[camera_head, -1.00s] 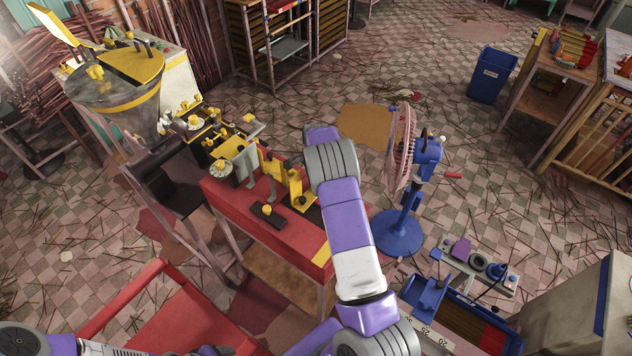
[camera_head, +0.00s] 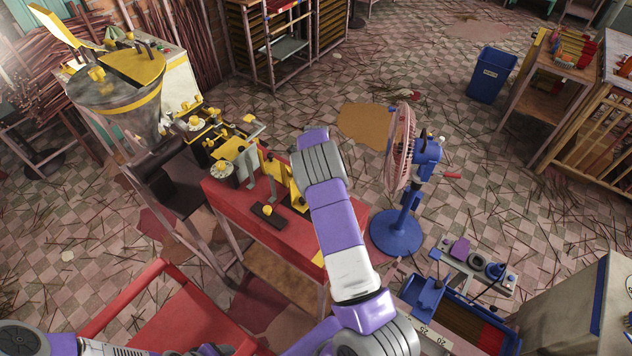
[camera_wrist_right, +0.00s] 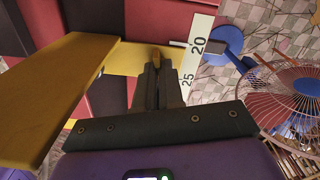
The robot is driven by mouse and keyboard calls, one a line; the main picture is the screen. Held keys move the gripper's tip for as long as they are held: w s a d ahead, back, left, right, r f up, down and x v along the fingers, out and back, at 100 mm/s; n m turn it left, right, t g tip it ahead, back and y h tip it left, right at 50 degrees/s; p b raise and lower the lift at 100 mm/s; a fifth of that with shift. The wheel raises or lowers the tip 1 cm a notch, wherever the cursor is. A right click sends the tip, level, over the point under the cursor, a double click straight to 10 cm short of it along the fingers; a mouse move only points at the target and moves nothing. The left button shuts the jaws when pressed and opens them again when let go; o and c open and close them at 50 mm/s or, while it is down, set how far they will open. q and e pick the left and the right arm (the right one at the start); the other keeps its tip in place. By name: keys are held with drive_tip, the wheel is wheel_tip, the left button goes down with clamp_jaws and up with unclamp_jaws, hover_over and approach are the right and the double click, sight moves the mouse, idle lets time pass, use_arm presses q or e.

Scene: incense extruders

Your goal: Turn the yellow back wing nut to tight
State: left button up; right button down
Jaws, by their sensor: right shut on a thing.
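My right gripper (camera_wrist_right: 158,88) shows in the right wrist view with its two dark fingers close together. It is shut on a small yellow-orange piece (camera_wrist_right: 156,54), which seems to be the yellow back wing nut; only its tip shows between the fingertips. In the head view my right arm reaches over the red extruder table (camera_head: 262,230) and hides this gripper and the nut. A yellow upright bracket (camera_head: 298,186) stands beside my arm on that table. My left forearm shows at the bottom left; its gripper cannot be made out.
A large yellow plate (camera_wrist_right: 60,100) is close on the left in the right wrist view. A white ruler (camera_wrist_right: 193,60) lies beyond the fingers. A pink-caged fan on a blue stand (camera_head: 398,232) stands right of the table. A black block with a yellow knob (camera_head: 268,215) sits on the table.

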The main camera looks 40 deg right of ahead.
drive_tip(key=shift+m, duration=0.6)
drive_tip(key=c, duration=1.3)
unclamp_jaws()
drive_tip(key=shift+o, duration=0.2)
drive_tip(key=shift+r, duration=3.8)
drive_tip(key=shift+o, duration=0.2)
